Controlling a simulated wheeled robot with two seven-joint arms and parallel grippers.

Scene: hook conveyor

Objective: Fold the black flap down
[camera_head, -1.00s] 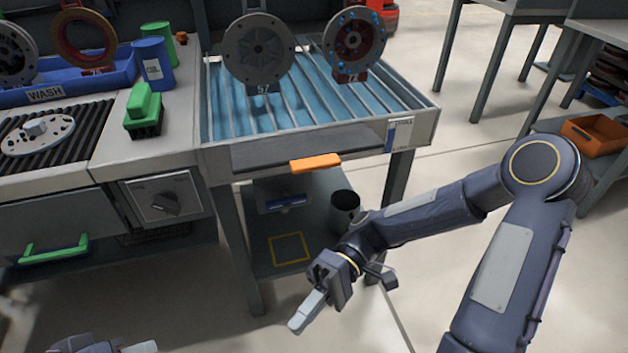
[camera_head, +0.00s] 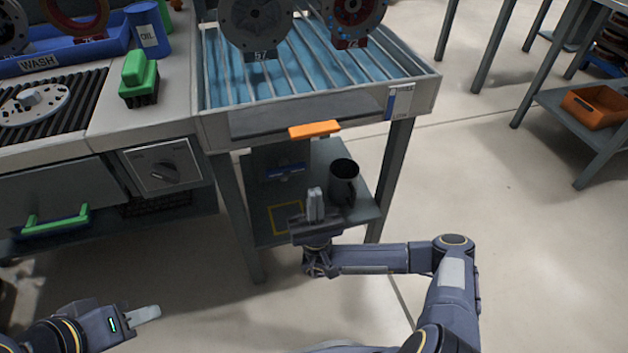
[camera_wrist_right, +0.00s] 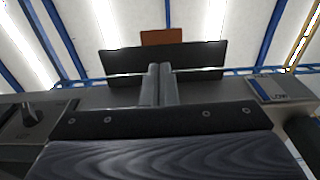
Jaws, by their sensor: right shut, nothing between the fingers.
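The black flap (camera_head: 275,118) is a dark panel along the front of the slatted table, with an orange handle (camera_head: 315,129) at its edge. It sticks out from the front. In the right wrist view, looking up, the flap (camera_wrist_right: 205,55) shows its underside, with the orange handle (camera_wrist_right: 161,37) beyond it. My right gripper (camera_head: 315,204) is shut and empty, pointing up, below the handle and apart from it. Its fingers (camera_wrist_right: 158,82) overlap the flap in the wrist view. My left gripper (camera_head: 145,315) is low at the left, far from the flap; its finger gap is not clear.
A lower shelf (camera_head: 262,190) holds a black cup (camera_head: 343,178) close behind my right gripper. Two hanging discs (camera_head: 255,25) are over the blue slatted tray (camera_head: 225,85). A control box with a knob (camera_head: 163,170) is left of the table leg.

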